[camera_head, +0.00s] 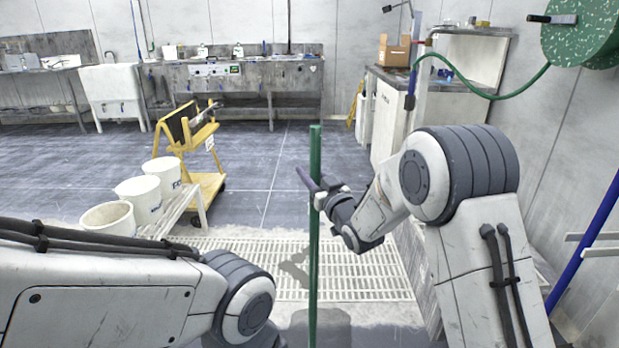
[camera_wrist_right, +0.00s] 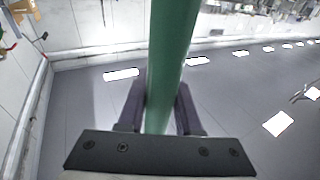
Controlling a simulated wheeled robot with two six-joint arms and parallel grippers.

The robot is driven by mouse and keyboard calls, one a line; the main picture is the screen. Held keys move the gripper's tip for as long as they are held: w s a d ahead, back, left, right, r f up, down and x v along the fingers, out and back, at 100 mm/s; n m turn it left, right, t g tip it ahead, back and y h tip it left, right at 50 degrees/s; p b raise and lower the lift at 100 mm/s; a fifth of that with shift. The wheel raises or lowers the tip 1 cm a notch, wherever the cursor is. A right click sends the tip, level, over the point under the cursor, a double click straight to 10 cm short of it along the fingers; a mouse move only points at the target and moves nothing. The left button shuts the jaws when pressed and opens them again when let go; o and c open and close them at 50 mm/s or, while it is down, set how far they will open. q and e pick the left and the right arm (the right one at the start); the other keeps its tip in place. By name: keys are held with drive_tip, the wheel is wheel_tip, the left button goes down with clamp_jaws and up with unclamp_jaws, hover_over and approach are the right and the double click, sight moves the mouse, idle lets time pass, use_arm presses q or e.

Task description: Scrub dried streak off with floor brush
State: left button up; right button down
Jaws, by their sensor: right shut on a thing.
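A green pole (camera_head: 315,235) stands upright in the middle of the head view and runs off its bottom edge. Its lower end and any brush head are out of view. My right gripper (camera_head: 316,193) is shut on the pole in its upper part. In the right wrist view the green pole (camera_wrist_right: 168,70) passes between the two dark fingers of the right gripper (camera_wrist_right: 160,108). My left arm shows at the lower left of the head view, but its gripper is out of the picture. I cannot make out a dried streak on the floor.
White grating (camera_head: 345,262) covers the floor ahead. A cabinet (camera_head: 405,120) and a green hose reel (camera_head: 582,35) are at the right. The dark tiled floor (camera_head: 260,165) behind is open.

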drive_tip(key=shift+w, duration=0.2)
drive_tip(key=shift+w+d+r, duration=0.1)
drive_tip(key=shift+w+r, duration=0.05)
drive_tip(key=shift+w, duration=1.6)
drive_tip(key=shift+w, duration=1.75)
